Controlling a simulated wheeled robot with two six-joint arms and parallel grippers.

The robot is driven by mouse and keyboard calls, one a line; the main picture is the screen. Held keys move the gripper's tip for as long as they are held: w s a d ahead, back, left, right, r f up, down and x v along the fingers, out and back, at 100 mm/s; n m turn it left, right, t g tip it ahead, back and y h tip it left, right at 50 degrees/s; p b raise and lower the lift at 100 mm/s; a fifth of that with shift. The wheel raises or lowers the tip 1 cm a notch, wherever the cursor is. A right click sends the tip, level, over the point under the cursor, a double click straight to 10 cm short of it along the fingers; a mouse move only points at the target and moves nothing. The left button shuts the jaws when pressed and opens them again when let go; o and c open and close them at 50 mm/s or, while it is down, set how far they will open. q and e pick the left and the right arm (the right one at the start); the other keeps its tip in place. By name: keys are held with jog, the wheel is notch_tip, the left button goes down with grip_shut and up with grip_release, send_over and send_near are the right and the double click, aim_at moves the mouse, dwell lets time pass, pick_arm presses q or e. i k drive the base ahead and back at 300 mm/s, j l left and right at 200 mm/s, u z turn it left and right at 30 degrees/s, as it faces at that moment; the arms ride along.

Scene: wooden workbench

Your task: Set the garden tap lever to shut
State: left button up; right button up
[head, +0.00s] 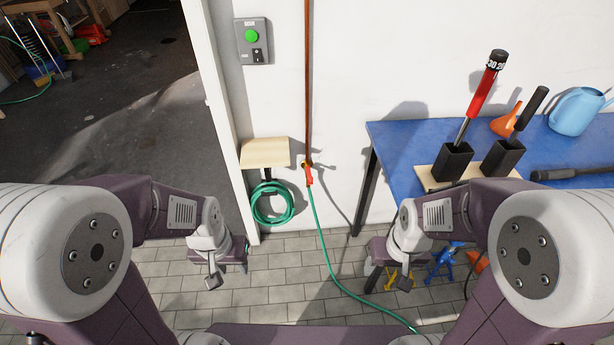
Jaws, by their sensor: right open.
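The garden tap (308,172) is on the white wall at the foot of a brown vertical pipe (308,80). It shows red and yellow parts, and a green hose (325,250) runs down from it to the paved floor. The tap is small in the head view, so I cannot tell which way its lever points. My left gripper (213,281) hangs low to the left of the tap, apart from it; I cannot tell whether its jaws are open. My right gripper (404,282) is open and empty, low to the right of the tap.
A wooden shelf (265,152) with a coiled green hose (272,204) is left of the tap. A blue-topped bench (400,142) with black holders, an orange funnel (506,119) and a blue watering can (577,110) stands right. A switch box (252,41) is above.

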aim_at(310, 179)
jog(key=i+j, duration=0.2)
jog(key=i, duration=0.4)
jog(key=i+j+u, duration=0.15)
jog(key=i, duration=0.4)
